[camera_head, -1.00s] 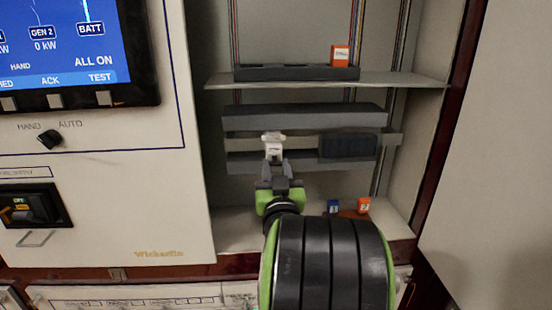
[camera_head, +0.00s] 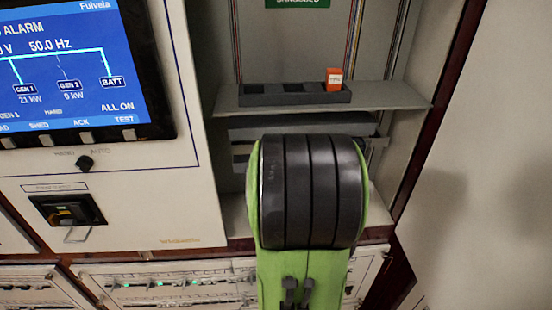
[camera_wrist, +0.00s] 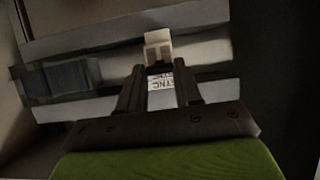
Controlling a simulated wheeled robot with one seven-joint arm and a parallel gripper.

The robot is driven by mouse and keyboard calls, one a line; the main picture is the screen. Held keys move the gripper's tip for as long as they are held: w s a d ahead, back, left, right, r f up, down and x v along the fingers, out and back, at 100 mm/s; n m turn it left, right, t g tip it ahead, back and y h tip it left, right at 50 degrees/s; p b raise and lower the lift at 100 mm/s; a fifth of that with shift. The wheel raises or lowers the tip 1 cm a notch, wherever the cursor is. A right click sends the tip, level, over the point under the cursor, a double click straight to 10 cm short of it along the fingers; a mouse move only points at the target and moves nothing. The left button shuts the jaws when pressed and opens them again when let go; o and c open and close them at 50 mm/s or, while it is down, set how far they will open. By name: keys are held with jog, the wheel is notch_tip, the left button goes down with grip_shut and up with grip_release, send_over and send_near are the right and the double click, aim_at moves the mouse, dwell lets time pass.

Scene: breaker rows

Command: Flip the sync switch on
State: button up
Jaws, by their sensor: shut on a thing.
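The sync switch (camera_wrist: 158,42) is a small pale module on a grey rail in the wrist view, with a white label reading SYNC (camera_wrist: 160,80) beside it. My gripper (camera_wrist: 157,70) is at the module, with one dark finger on each side of the label, shut on the switch. The finger contact is dim, and I cannot tell the lever's position. In the head view my arm hides both the gripper and the switch.
A dark block (camera_wrist: 62,82) sits on the rail beside the switch. In the head view, a shelf (camera_head: 400,95) above carries a grey tray (camera_head: 265,99) with an orange block (camera_head: 334,79). A panel with a screen (camera_head: 65,62) stands left, and a cabinet side wall right.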

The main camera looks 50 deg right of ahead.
jog(key=shift+d+r, duration=0.1)
jog(key=shift+r, duration=0.05)
dwell(0.4)
jog(key=o, duration=1)
jog(key=shift+o, duration=0.2)
jog(key=shift+r+p, duration=0.1)
jog(key=shift+p, duration=0.25)
